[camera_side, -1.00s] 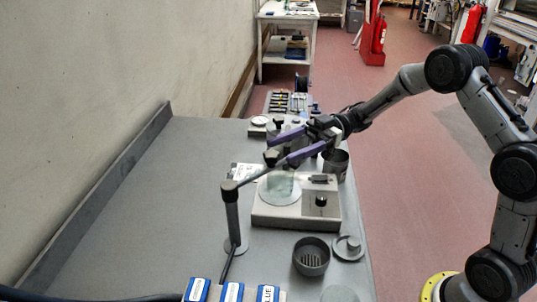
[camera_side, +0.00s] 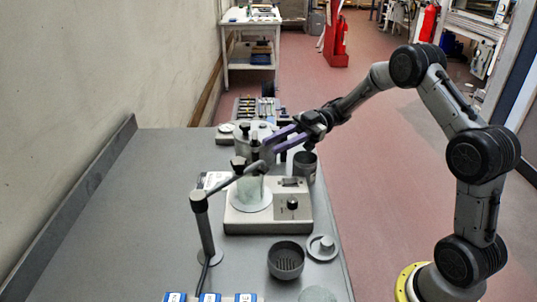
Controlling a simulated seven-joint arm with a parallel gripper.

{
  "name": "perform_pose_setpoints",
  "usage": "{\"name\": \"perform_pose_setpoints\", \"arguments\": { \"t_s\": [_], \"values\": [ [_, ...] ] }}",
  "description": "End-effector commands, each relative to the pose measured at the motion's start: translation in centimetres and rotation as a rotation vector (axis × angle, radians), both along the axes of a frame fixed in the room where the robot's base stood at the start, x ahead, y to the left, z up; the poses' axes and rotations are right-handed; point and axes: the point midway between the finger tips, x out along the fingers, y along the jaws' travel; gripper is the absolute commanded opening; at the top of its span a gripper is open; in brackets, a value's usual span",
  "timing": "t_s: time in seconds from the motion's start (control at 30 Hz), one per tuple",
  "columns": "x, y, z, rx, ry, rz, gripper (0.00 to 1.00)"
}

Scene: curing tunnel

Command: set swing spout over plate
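A clear glass vessel (camera_side: 250,188) seems to stand on the plate. My gripper (camera_side: 269,147) has purple fingers, parted with a narrow gap and nothing seen between them. It is above and right of the knob, near the spout's far end; I cannot tell whether they touch.
A dark cup (camera_side: 305,168) stands right of the unit, and a pot (camera_side: 243,148) behind it. A drain-bottomed bowl (camera_side: 286,261) and a lid (camera_side: 322,248) lie in front. Blue-labelled boxes (camera_side: 209,298) line the front edge. The bench's left side is clear.

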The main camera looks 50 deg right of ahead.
Motion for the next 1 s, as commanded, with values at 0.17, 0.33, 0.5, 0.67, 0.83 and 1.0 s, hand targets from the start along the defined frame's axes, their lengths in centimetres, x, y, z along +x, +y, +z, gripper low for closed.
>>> {"name": "perform_pose_setpoints", "arguments": {
  "t_s": [0.17, 0.33, 0.5, 0.67, 0.83, 1.0],
  "values": [
    [-1.0, 0.5, -0.9, -0.029, -0.325, -0.011, 0.00],
    [-2.7, 0.5, -1.3, -0.068, -0.669, -0.042, 0.00],
    [-5.0, 0.4, -1.5, -0.128, -1.002, -0.084, 0.00],
    [-7.5, 0.3, -1.5, -0.198, -1.266, -0.125, 0.00],
    [-10.0, 0.0, -0.9, -0.264, -1.390, -0.177, 0.00],
    [-10.2, -0.3, -0.5, -0.289, -1.393, -0.198, 0.00]
  ]
}}
